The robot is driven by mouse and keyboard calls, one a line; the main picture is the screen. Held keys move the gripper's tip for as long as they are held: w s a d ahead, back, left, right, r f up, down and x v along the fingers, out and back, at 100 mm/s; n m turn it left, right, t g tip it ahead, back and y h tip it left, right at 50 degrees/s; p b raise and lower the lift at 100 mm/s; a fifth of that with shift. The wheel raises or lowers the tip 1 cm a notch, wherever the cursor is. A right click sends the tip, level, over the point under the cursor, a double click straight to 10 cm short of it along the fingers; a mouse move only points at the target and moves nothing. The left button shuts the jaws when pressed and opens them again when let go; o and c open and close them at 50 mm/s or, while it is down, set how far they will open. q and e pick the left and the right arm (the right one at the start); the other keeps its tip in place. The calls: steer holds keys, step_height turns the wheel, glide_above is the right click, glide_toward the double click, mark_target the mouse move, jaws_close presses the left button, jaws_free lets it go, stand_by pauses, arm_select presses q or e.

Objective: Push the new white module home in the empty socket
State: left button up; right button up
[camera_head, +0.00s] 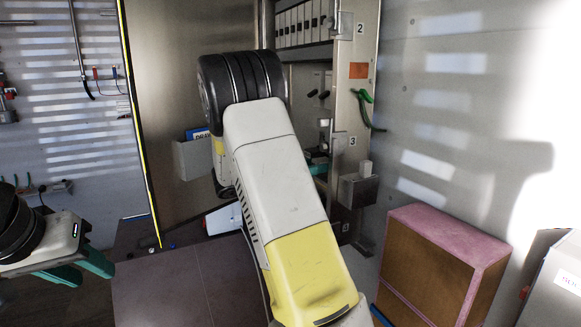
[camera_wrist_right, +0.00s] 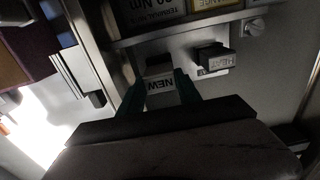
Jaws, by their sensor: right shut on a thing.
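The white module marked NEW (camera_wrist_right: 161,88) is between the green fingers of my right gripper (camera_wrist_right: 163,84) in the right wrist view, its label upside down. The gripper is shut on it. Just beyond the module is a dark opening (camera_wrist_right: 158,65) in a grey panel. I cannot tell how far the module sits in it. In the head view my right arm hides the module and most of the cabinet's lower inside. My left gripper (camera_head: 77,271) is at the far left of the head view, empty, with its green fingers apart, away from the cabinet.
A black block marked HEAT (camera_wrist_right: 212,58) sits right of the opening. A grey holder (camera_head: 358,190) with a pale block is on the cabinet's right edge, near a green cable (camera_head: 364,105). A pink-topped brown box (camera_head: 430,260) stands at right. The open door is left of my arm.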

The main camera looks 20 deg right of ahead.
steer(key=shift+w+d, duration=0.1)
steer(key=shift+d, duration=1.4)
steer(key=o, duration=1.4)
steer(key=shift+o, duration=0.2)
steer(key=a, duration=0.7)
steer(key=shift+s+a, duration=0.25)
steer(key=shift+a, duration=0.15)
